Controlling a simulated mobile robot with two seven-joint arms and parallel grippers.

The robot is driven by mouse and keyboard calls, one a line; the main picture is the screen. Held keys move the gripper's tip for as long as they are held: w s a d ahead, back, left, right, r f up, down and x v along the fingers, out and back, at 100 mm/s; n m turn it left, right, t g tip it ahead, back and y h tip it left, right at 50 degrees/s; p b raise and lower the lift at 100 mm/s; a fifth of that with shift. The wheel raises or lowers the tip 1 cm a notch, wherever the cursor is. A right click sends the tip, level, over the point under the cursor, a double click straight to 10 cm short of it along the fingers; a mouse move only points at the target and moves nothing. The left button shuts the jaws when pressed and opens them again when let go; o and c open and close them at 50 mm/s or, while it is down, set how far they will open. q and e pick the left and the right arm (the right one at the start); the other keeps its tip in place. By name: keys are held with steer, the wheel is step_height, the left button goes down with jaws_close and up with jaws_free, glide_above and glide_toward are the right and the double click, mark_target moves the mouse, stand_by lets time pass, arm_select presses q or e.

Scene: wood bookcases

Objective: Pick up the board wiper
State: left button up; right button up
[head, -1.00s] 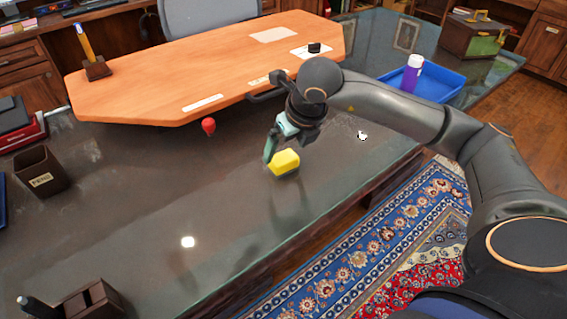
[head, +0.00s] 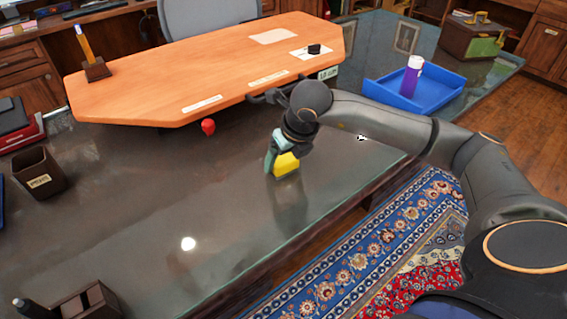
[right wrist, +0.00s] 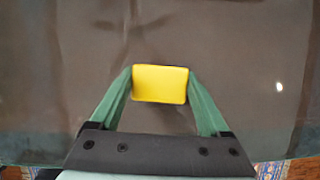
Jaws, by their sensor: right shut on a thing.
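The board wiper (head: 287,164) is a small yellow block over the dark glass-topped desk, near its front edge. In the right wrist view the wiper (right wrist: 160,84) sits between the two green fingertips, which touch its left and right sides. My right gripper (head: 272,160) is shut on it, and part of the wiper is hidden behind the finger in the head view. The right gripper (right wrist: 160,86) points down at the desk in the wrist view. I cannot tell for sure how high the wiper is above the glass. My left gripper is not in view.
An orange wooden board (head: 210,75) lies behind the gripper, with a red object (head: 208,126) at its front edge. A blue tray (head: 440,92) with a purple-and-white bottle (head: 411,77) stands back right. A pen holder (head: 40,172) is left. The desk's front middle is clear.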

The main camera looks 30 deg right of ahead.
steer(key=c, duration=0.5)
steer(key=shift+r, duration=0.15)
